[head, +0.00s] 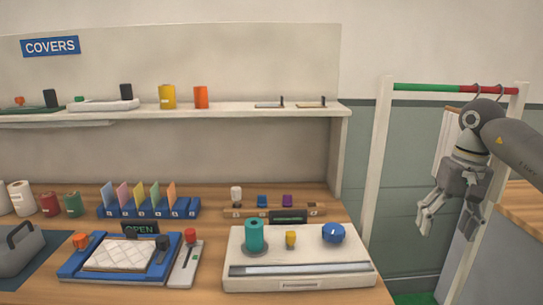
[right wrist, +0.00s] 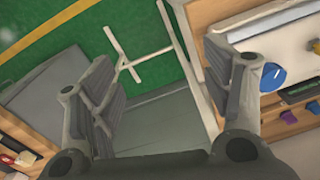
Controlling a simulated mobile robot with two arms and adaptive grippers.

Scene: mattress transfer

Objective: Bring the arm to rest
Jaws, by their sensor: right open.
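My right arm (head: 515,145) comes in from the right edge of the head view. Its gripper (head: 445,228) hangs with the fingers pointing down, to the right of the bench and in front of the white rack. The fingers are spread apart with nothing between them. In the right wrist view the two fingers (right wrist: 165,95) stand wide apart, with green floor and a grey panel beyond them. A small white quilted mattress (head: 120,256) lies on a blue tray (head: 72,270) at the left of the bench. My left gripper is not in view.
A white rack (head: 382,150) with a green and red rail stands behind my right gripper. A white board (head: 300,283) with teal, yellow and blue knobs is on the bench. A shelf (head: 225,111) with yellow and orange cylinders runs above. A wooden top (head: 522,203) is at the right.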

